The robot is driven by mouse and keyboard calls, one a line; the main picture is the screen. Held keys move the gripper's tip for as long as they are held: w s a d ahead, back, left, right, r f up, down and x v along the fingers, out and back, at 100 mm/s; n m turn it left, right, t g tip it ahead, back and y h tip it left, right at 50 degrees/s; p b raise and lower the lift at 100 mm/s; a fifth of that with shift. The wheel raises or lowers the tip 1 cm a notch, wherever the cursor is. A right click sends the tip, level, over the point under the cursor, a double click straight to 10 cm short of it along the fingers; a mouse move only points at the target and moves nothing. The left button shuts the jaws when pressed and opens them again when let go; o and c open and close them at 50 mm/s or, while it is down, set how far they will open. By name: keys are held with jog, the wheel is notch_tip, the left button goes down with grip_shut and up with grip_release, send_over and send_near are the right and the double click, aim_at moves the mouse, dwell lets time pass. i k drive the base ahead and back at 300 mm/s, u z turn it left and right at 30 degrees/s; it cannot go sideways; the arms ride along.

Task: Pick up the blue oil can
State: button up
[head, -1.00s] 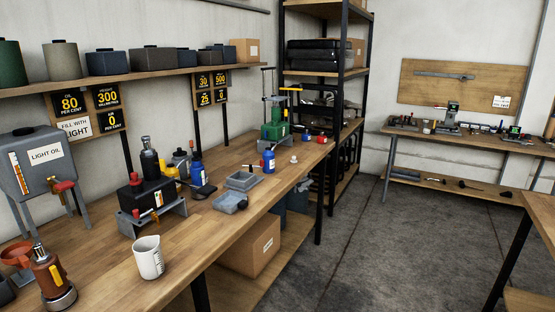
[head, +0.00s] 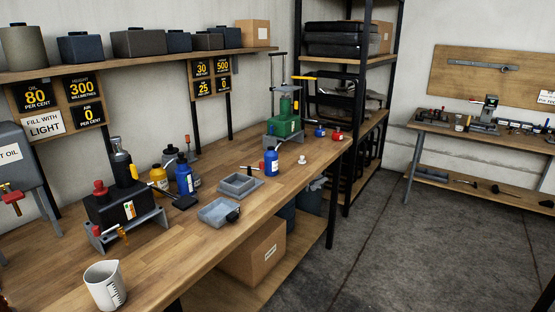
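Two blue containers stand upright on the long wooden workbench (head: 225,210). One blue can (head: 271,163) with a dark top and a pale label stands at the far part of the bench, in front of a green machine. Another blue can (head: 184,180) with a dark top stands nearer, beside a yellow bottle (head: 158,177). I cannot tell for certain which one is the blue oil can. My gripper is not in view.
A black jack unit (head: 122,208) and a white measuring jug (head: 105,286) stand on the near bench. The green machine (head: 284,125) is behind the far can. Open floor (head: 350,255) lies to the right.

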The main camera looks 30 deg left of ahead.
aim_at(271, 157)
jog(key=i, duration=0.3)
jog(key=z, duration=0.45)
jog(key=k, duration=0.15)
jog(key=u, duration=2.8)
jog(key=i, duration=0.6)
jog(key=u, duration=0.05)
